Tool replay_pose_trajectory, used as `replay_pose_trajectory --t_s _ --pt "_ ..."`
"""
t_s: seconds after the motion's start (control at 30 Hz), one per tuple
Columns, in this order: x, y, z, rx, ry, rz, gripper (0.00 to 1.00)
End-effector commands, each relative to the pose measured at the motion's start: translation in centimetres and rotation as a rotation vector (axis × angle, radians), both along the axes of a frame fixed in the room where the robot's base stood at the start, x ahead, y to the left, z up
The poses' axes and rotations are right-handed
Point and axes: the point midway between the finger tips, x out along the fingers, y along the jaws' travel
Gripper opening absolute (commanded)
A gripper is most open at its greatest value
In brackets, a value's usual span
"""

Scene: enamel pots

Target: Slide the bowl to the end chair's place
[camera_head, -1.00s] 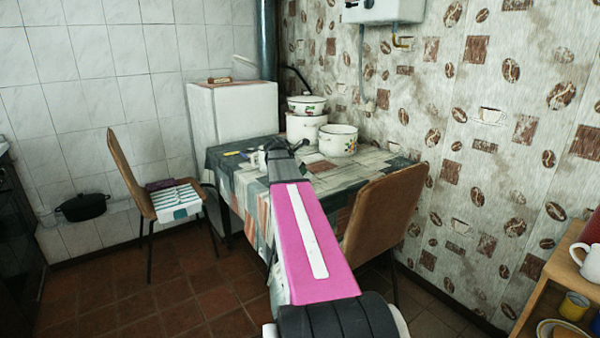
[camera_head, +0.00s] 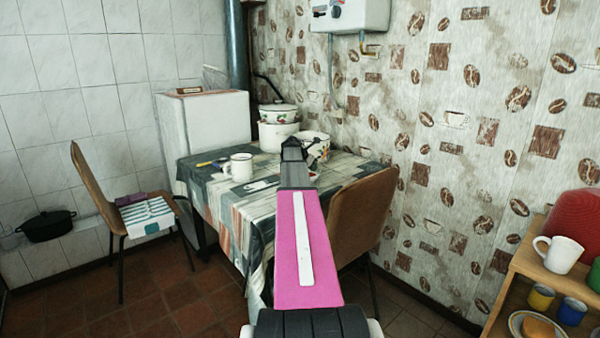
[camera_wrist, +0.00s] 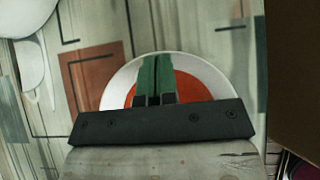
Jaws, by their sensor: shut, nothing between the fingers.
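The bowl (camera_wrist: 200,86) is white with an orange-red inside and sits on the table in the wrist view. My gripper (camera_wrist: 157,60) has its two green fingers together over the bowl, with nothing between them. I cannot tell whether they touch it. In the head view my gripper (camera_head: 291,145) reaches over the cloth-covered table (camera_head: 208,185) and mostly hides the bowl. A brown chair (camera_head: 358,215) stands at the table's near right side. Another chair (camera_head: 95,190) with a striped seat pad stands left of the table. I cannot tell which is the end chair.
A white mug (camera_head: 239,168) stands on the table left of my gripper. Enamel pots (camera_head: 277,135) stand at the back by the wall. A wooden shelf (camera_head: 545,262) with mugs is at the right. The floor at front left is clear.

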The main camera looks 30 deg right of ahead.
Motion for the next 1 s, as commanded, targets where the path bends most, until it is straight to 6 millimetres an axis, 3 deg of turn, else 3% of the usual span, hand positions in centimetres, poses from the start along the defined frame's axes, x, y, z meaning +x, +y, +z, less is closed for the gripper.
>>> replay_pose_trajectory --t_s 0.13,0.57,0.67,0.83,1.0 --pt "0.2 -1.5 0.0 0.0 0.001 -0.001 0.0" --pt "0.1 -1.2 0.0 0.001 0.001 0.001 0.0" --pt "0.1 -0.2 0.0 0.001 0.001 0.001 0.0" --pt "0.0 3.2 0.0 0.001 0.001 0.002 0.0" --pt "-0.3 5.7 2.5 -0.001 -0.001 0.001 0.0"
